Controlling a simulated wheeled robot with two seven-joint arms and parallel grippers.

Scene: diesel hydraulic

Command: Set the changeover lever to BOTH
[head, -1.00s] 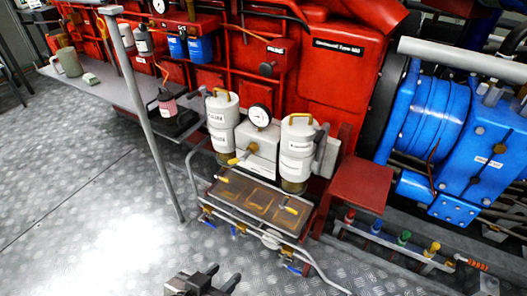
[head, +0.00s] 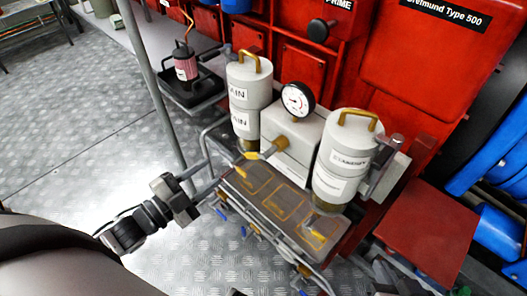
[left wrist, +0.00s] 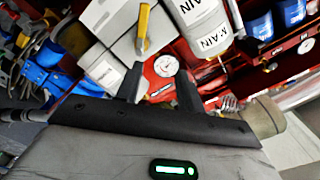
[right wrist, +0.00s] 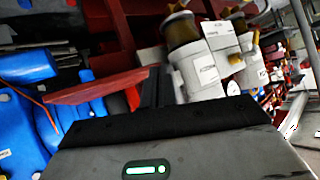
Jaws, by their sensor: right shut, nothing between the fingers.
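The changeover lever (head: 262,153), with a yellow handle, is on the front of the white block (head: 291,138) between two white filter canisters, MAIN (head: 247,92) and the right one (head: 342,160). My left gripper (head: 178,196) is left of the lever and apart from it. In the left wrist view the lever (left wrist: 143,30) shows beyond the spread, empty fingers (left wrist: 159,78). My right gripper (right wrist: 163,86) shows in the right wrist view, shut and empty, with the canisters beyond. I cannot make out position labels on the lever.
A round gauge (head: 298,99) tops the block. A tray (head: 282,205) with valves lies below, bordered by a metal rail. A grey post (head: 150,75) stands at left. A red plate (head: 430,230) juts out at right. The floor (head: 90,130) at left is clear.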

